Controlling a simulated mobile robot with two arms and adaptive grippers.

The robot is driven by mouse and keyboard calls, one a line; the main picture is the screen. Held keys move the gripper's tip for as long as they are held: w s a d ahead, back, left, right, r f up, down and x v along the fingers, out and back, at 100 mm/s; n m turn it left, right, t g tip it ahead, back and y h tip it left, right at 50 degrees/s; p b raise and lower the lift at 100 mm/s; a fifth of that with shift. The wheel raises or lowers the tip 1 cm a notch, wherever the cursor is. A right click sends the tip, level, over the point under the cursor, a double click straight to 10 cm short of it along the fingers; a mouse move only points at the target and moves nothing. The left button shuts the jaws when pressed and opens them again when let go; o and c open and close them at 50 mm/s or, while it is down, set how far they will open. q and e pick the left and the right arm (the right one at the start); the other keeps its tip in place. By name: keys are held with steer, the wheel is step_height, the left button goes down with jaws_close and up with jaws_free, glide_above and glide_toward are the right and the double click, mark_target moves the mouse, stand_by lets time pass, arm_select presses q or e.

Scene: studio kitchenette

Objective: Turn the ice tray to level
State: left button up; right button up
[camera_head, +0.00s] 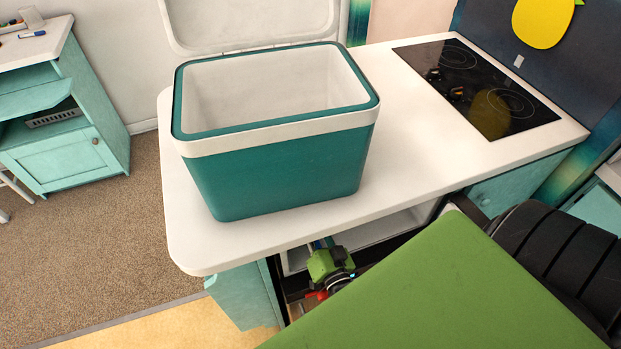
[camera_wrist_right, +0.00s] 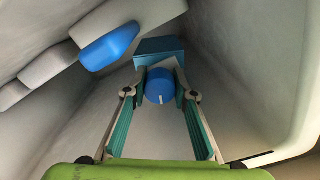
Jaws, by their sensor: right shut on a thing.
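In the right wrist view my right gripper (camera_wrist_right: 160,82) has its two fingers closed on the sides of a round blue knob (camera_wrist_right: 160,92). The knob has a short white mark, pointing down and slightly right in the picture. A teal-blue block (camera_wrist_right: 160,48) shows directly behind the knob and fingertips; I cannot tell whether it is the ice tray. In the head view the green wrist (camera_head: 328,265) of an arm reaches into the opening under the counter, its fingers hidden there. My left gripper is not in view.
Pale walls close in around the right gripper. A rounded blue piece (camera_wrist_right: 112,46) sits among whitish blocks (camera_wrist_right: 48,66) at upper left. An open teal cooler (camera_head: 285,160) stands on the white counter (camera_head: 420,150), with a black cooktop (camera_head: 475,88) to its right.

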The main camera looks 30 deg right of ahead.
steer(key=shift+f+n+p, duration=0.1)
steer(key=shift+n+p, duration=0.2)
steer(key=shift+n, duration=1.7)
steer(key=o, duration=1.1)
steer(key=shift+s, duration=0.1)
steer(key=v, duration=1.2)
